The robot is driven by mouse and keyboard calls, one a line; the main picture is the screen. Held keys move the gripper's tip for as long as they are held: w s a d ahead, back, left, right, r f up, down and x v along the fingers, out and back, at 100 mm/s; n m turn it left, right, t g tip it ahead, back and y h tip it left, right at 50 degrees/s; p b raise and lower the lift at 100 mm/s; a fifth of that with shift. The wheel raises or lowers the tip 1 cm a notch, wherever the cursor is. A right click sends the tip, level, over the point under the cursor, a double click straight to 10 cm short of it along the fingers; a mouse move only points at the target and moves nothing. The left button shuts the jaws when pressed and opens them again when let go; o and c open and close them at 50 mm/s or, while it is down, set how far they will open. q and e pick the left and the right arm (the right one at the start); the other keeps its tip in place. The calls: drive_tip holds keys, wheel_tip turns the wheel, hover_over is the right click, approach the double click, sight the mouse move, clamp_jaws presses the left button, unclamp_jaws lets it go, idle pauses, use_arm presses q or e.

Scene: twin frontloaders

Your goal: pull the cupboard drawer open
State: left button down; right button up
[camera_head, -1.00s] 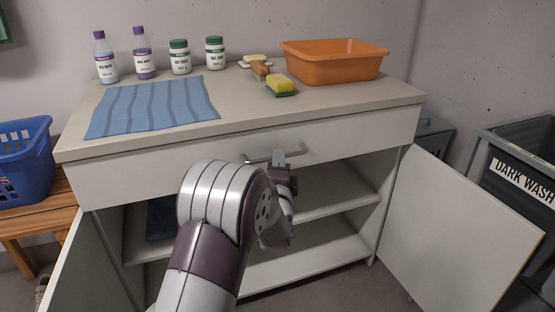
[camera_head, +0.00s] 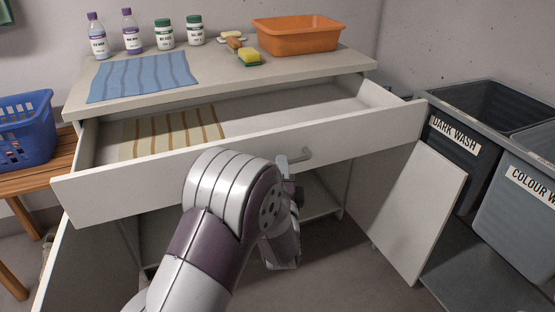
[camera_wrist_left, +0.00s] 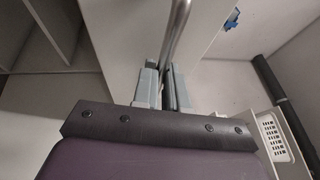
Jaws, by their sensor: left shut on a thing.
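The cupboard drawer (camera_head: 120,192) stands pulled out from under the worktop, its front well forward of the cupboard. A yellow striped cloth (camera_head: 170,132) lies inside it. My left gripper (camera_head: 288,165) is at the metal bar handle (camera_head: 305,155) on the drawer front, partly hidden behind my own wrist. In the left wrist view the fingers (camera_wrist_left: 166,90) are closed around the handle bar (camera_wrist_left: 178,32). My right gripper is not in view.
Bottles, jars, a blue cloth (camera_head: 143,76), a sponge (camera_head: 250,58) and an orange tub (camera_head: 298,37) stand on the worktop. The cupboard doors below (camera_head: 420,212) are open. Dark laundry bins (camera_head: 462,150) stand at right, a blue basket (camera_head: 25,130) at left.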

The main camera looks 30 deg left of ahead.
use_arm(q)
drive_tip(key=shift+s+d, duration=0.35)
drive_tip(key=shift+d, duration=0.05)
drive_tip(key=c, duration=1.2)
unclamp_jaws()
drive_tip(key=p+v, duration=0.3)
drive_tip(key=v, duration=0.9)
drive_tip(key=shift+s+d+f, duration=0.15)
drive_tip(key=shift+s, duration=0.15)
